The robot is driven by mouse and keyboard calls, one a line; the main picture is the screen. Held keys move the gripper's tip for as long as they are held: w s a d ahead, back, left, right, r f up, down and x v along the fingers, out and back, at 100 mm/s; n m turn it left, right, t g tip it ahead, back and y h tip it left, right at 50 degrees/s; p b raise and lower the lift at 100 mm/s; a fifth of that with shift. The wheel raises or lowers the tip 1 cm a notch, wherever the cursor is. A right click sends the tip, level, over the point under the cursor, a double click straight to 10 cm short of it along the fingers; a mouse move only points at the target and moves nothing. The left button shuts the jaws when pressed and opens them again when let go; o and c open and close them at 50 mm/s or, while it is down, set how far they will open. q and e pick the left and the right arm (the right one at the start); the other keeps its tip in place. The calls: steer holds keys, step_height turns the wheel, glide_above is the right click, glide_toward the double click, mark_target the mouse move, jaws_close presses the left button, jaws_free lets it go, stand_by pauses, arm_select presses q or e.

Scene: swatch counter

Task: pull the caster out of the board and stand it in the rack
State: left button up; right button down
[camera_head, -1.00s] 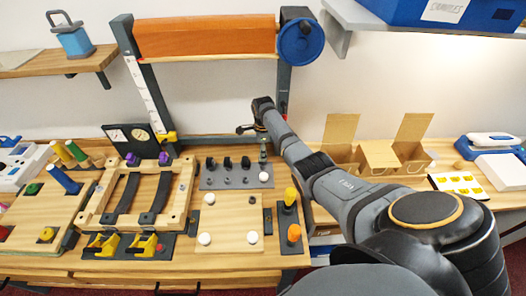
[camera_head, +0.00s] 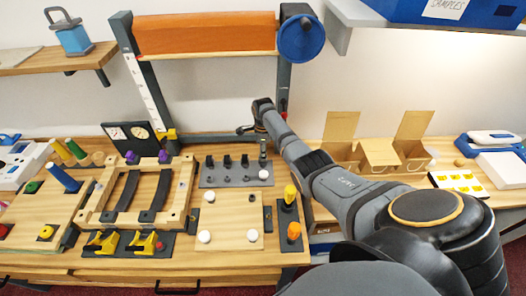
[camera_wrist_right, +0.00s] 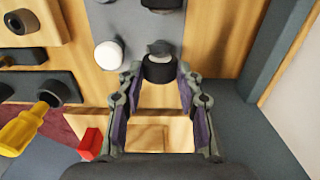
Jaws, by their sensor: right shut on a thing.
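My right gripper (camera_wrist_right: 160,75) is shut on a short dark cylindrical piece with a grey top, which I take as the caster (camera_wrist_right: 159,70). It lies between the fingertips, at the back right corner of the grey rack (camera_head: 216,187). I cannot tell whether its lower end is seated or clear. The light wooden board (camera_head: 228,221) lies in front of the rack, with white round knobs at three corners and a dark hole at the back right one. My left gripper is not in view.
Several dark pieces (camera_head: 227,161) stand along the rack's back row. A white knob (camera_head: 264,175) sits at its front right. Yellow (camera_head: 290,193) and orange (camera_head: 293,231) handles stand right of the board. A wooden frame (camera_head: 182,196) is left. Open cartons (camera_head: 380,153) are right.

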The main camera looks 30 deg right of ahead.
steer(key=shift+f, duration=0.3)
stand_by(0.4)
stand_by(0.4)
steer(key=c, duration=0.8)
jaws_free()
steer(key=shift+o, duration=0.4)
steer(key=shift+o, duration=1.2)
